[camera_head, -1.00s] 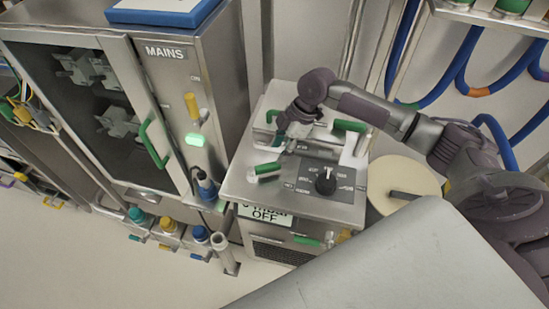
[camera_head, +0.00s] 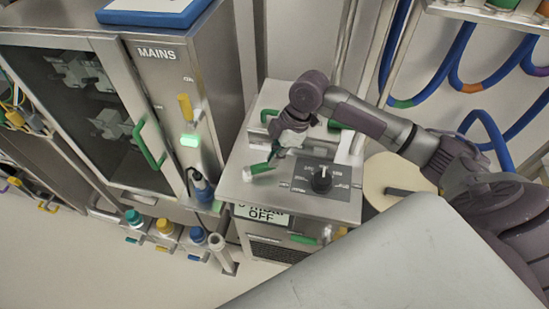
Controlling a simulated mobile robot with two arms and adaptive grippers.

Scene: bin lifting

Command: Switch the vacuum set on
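The vacuum set is most likely the steel box (camera_head: 235,190) at the centre, whose front display (camera_head: 263,214) reads "OFF" under partly cut-off text. On its top are a black rotary knob (camera_head: 322,180) on a dark panel and a small green lever with a pale end (camera_head: 259,169). My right gripper (camera_head: 277,152) reaches over the top from the right and points down just beside the lever's far end. Its fingers are small and partly hidden by the wrist, so contact and opening are unclear. My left gripper is out of view.
The MAINS cabinet (camera_head: 176,85) stands to the left, with a yellow switch, a lit green lamp (camera_head: 190,140) and a green door handle (camera_head: 149,143). Blue hoses (camera_head: 456,62) hang at the upper right. A round cream lid (camera_head: 383,180) lies right of the box.

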